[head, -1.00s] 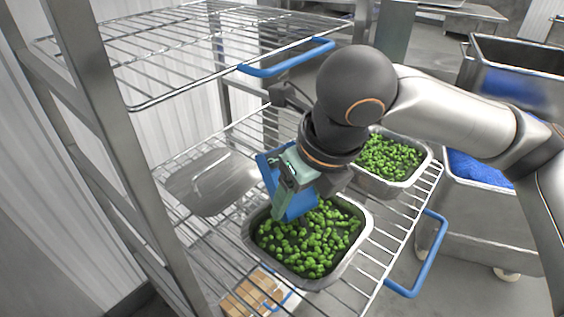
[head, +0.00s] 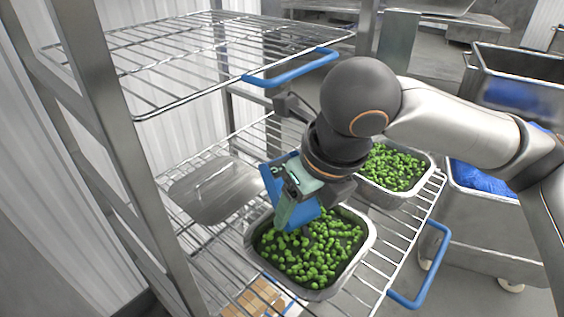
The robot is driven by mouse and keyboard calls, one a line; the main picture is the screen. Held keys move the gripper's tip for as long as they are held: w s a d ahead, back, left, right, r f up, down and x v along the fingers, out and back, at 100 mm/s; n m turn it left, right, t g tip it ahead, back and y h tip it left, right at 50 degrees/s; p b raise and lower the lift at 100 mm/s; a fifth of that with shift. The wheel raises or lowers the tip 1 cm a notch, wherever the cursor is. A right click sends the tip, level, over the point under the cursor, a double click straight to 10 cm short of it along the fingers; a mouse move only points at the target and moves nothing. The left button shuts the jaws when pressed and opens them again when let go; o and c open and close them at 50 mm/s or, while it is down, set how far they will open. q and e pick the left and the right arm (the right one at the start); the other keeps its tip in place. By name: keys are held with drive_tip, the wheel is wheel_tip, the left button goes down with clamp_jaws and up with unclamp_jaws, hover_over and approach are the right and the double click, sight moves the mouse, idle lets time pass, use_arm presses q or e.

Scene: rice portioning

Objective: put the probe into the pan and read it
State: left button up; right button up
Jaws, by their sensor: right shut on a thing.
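The near pan (head: 312,255) is a steel tray of green vegetables, like peas or small sprouts, on the wire shelf. My right gripper (head: 294,203) comes down over the pan's far left part, shut on a pale green and blue device that I take for the probe (head: 300,188). The gripper hides much of the device. Its lower end is close over the vegetables, and I cannot tell whether its tip is in them. No reading can be made out. My left gripper is not in view.
A second pan (head: 393,168) of green vegetables stands behind, partly hidden by my arm. A steel lid (head: 214,190) lies on the shelf at left. An upper wire shelf (head: 200,62) and blue handles (head: 425,268) are close by. Steel bins (head: 510,85) stand at right.

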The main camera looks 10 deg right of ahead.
sight(302, 207)
drive_tip(key=shift+r+p, duration=2.65)
drive_tip(key=shift+p, duration=0.25)
drive_tip(key=shift+r, duration=2.25)
